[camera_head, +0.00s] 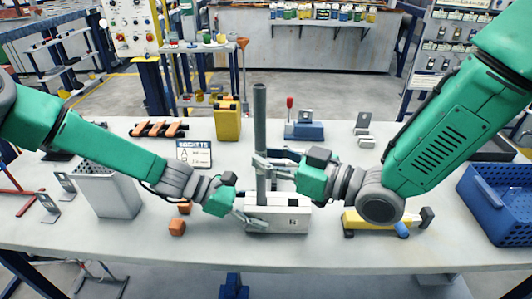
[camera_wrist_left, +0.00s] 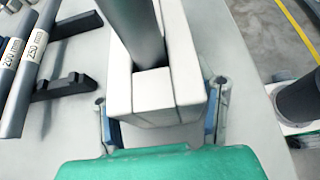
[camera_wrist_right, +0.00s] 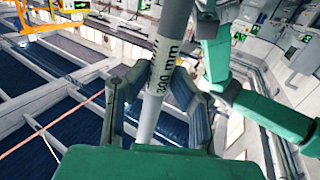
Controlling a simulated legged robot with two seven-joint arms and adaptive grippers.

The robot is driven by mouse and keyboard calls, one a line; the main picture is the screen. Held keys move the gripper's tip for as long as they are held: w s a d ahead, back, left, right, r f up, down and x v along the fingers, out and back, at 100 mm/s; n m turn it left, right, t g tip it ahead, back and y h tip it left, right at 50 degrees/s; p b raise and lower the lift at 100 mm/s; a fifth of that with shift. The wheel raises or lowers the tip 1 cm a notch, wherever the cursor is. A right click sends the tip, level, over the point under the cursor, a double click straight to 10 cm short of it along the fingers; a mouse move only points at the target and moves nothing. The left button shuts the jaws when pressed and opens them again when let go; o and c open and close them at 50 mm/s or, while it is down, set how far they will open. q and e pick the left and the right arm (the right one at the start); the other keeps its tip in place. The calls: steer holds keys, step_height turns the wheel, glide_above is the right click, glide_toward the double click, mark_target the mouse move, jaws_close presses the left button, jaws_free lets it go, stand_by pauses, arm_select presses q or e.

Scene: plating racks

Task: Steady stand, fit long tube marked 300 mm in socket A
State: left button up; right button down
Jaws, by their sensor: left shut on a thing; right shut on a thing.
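The long grey tube (camera_head: 260,115) stands upright over the white stand (camera_head: 292,218) on the table. My right gripper (camera_head: 266,166) is shut around the tube's lower part. In the right wrist view, the tube (camera_wrist_right: 170,30) bears a "300 mm" mark between the fingers. My left gripper (camera_head: 248,212) is shut on the stand, its fingers on opposite sides of the white body (camera_wrist_left: 185,85) in the left wrist view. There the tube's lower end (camera_wrist_left: 140,30) meets the stand's top; I cannot tell how deep it sits or read a socket letter.
A sockets card (camera_head: 194,154) stands behind the stand. Tubes marked 200 and 250 mm (camera_wrist_left: 35,60) lie on a dark rack. A yellow container (camera_head: 228,122) is behind, a grey bin (camera_head: 110,195) left, a blue crate (camera_head: 495,215) right.

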arm_select(q)
steer(key=shift+f, duration=0.1)
arm_select(e)
steer(key=shift+f, duration=1.6)
steer(key=c, duration=1.3)
jaws_free()
steer(key=v, duration=1.2)
steer(key=shift+f, duration=0.1)
arm_select(q)
steer(key=o, duration=1.4)
arm_select(e)
steer(key=shift+w, duration=0.1)
arm_select(q)
steer(key=shift+o, duration=0.2)
